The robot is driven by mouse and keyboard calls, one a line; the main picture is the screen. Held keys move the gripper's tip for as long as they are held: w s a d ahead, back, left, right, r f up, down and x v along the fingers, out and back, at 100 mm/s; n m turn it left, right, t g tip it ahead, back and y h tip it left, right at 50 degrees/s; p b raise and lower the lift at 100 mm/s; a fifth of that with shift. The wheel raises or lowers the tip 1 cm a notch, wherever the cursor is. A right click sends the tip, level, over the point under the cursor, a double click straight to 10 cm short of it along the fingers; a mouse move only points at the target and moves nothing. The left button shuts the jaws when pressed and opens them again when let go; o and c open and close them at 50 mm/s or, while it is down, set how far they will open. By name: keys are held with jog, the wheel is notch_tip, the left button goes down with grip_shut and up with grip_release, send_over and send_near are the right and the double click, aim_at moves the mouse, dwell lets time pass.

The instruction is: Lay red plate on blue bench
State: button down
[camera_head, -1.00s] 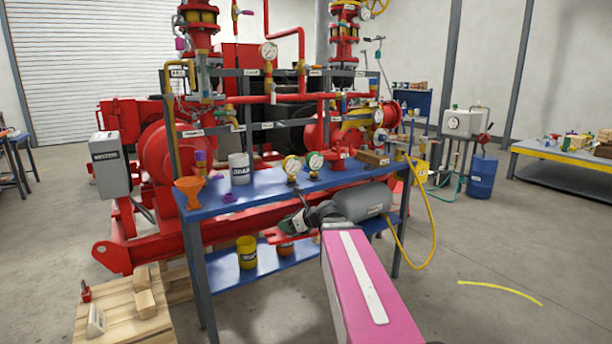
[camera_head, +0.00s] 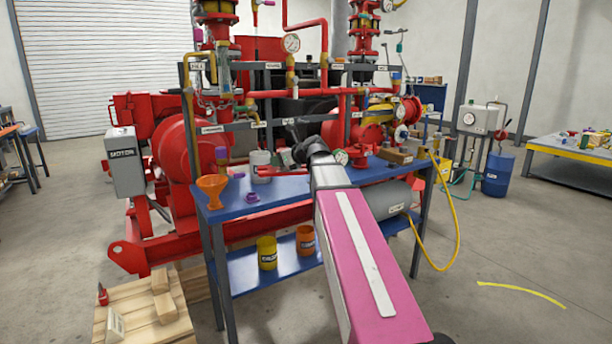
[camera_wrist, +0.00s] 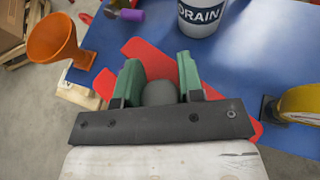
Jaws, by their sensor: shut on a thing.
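The red plate (camera_wrist: 150,50) shows in the wrist view beneath and around my gripper (camera_wrist: 160,82). The green fingers are shut on it, with a rounded grey part between them. Part of the plate is hidden by the fingers and the dark bar. Behind it is the blue bench top (camera_wrist: 255,60); I cannot tell whether the plate touches it. In the head view the blue bench (camera_head: 285,190) stands before the red pump skid.
Around the gripper on the bench are an orange funnel (camera_wrist: 55,42), a DRAIN tin (camera_wrist: 200,15), a purple-handled item (camera_wrist: 128,14) and a yellow gauge (camera_wrist: 300,103). A grey cylinder (camera_head: 392,199) sits below the top at right. A pallet (camera_head: 145,308) stands front left.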

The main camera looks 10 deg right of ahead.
jog(key=w+f, duration=0.2)
jog(key=w, duration=0.1)
jog(key=w+d+f, duration=0.1)
jog(key=w+f, duration=0.1)
jog(key=w, duration=0.1)
jog(key=w+f, duration=0.2)
jog(key=w, duration=0.2)
jog(key=shift+d, duration=0.4)
jog(key=shift+f, duration=2.05)
jog(key=shift+f, duration=0.15)
jog(key=c, duration=0.7)
grip_release()
jog(key=shift+c, duration=0.2)
